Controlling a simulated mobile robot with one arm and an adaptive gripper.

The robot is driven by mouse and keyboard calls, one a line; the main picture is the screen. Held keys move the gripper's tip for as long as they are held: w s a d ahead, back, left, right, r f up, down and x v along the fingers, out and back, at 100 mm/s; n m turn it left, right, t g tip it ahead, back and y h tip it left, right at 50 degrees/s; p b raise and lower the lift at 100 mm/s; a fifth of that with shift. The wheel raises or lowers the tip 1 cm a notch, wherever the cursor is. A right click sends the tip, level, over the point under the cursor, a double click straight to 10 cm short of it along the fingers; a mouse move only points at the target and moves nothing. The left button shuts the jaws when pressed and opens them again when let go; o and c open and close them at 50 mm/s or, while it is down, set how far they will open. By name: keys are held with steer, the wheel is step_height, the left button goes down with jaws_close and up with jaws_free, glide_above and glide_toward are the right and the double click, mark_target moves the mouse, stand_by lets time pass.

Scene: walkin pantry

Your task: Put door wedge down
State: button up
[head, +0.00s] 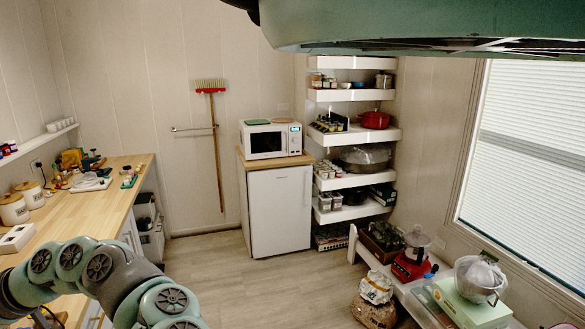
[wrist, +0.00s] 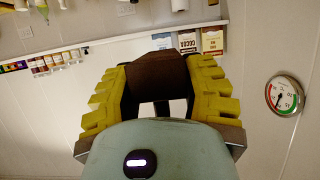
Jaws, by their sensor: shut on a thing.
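In the wrist view my gripper (wrist: 158,95) has yellow toothed fingers. It is shut on a dark brown block, the door wedge (wrist: 155,70), which sits between the fingertips. What lies just beyond the wedge is hidden by it and by my gripper.
A wooden counter (head: 105,205) at left holds white canisters (head: 14,209) and small items. A white fridge (head: 279,210) carries a microwave (head: 270,139). Shelves (head: 352,135) and a low bench (head: 405,290) stand at right. The middle floor (head: 225,275) is clear. A round gauge (wrist: 285,95) hangs on the wall.

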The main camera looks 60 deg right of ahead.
steer(key=w+a+f, duration=0.2)
steer(key=a+f, duration=0.3)
steer(key=a, duration=0.4)
steer(key=w+a+f, duration=0.1)
steer(key=a+f, duration=0.4)
steer(key=a, duration=0.5)
steer(key=s+d+r, duration=0.1)
steer(key=d+r, duration=0.2)
steer(key=d, duration=0.3)
steer(key=s+d+r, duration=0.1)
steer(key=d+r, duration=0.3)
steer(key=d, duration=0.3)
steer(key=s+d+r, duration=0.1)
steer(key=d+r, duration=0.2)
steer(key=d, duration=0.3)
steer(key=shift+s+d+r, duration=0.25)
steer(key=shift+s+d, duration=0.05)
steer(key=shift+d, duration=0.1)
steer(key=shift+a, duration=0.1)
